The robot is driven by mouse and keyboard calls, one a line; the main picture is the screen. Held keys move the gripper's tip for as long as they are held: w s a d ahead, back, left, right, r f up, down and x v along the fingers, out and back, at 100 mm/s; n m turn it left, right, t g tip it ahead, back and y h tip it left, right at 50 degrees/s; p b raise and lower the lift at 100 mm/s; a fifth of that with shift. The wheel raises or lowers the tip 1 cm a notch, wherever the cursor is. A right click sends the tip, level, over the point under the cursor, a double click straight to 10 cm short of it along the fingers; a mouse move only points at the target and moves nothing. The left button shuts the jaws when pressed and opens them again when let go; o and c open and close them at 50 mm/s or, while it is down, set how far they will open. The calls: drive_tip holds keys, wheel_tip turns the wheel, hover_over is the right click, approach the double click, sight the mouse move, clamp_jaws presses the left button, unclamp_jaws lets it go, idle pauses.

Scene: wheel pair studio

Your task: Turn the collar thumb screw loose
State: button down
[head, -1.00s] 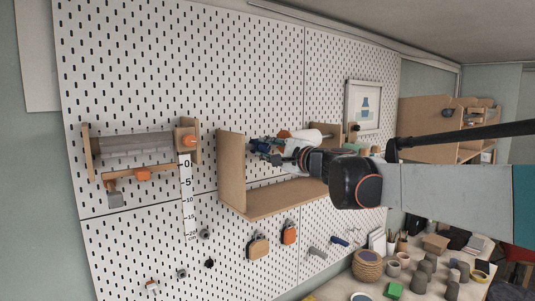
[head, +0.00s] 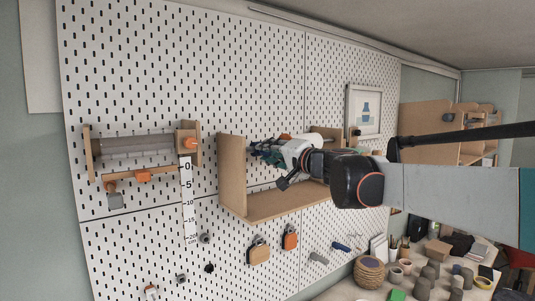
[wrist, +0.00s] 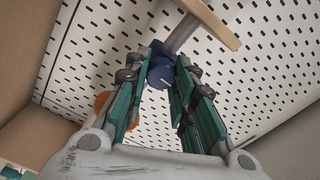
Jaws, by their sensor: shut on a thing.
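A dark blue round knob (wrist: 160,74) with a pale mark on its face sits between my fingertips in the wrist view; it looks like the collar thumb screw. A grey shaft (wrist: 182,33) runs from behind it to a wooden plate (wrist: 212,22). My gripper (wrist: 163,66) has its green-padded fingers shut on the knob, one finger on each side. In the head view my gripper (head: 262,151) is at the wooden shelf unit (head: 232,176) on the pegboard; the knob is hard to make out there. The collar itself is mostly hidden.
An orange part (wrist: 102,101) lies close beside my left finger in the wrist view. Wooden panels flank my gripper. A second roller holder (head: 140,147) with orange knobs hangs to the left on the pegboard (head: 215,60). Padlocks (head: 259,251) hang below.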

drive_tip(key=shift+f, duration=0.1)
idle(0.5)
drive_tip(key=c, duration=1.3)
unclamp_jaws()
drive_tip(key=shift+d, duration=0.1)
drive_tip(key=shift+c, duration=0.2)
drive_tip(key=shift+s, duration=0.1)
drive_tip(key=v, duration=1.1)
drive_tip(key=shift+s+d, duration=0.25)
drive_tip(key=shift+s, duration=0.05)
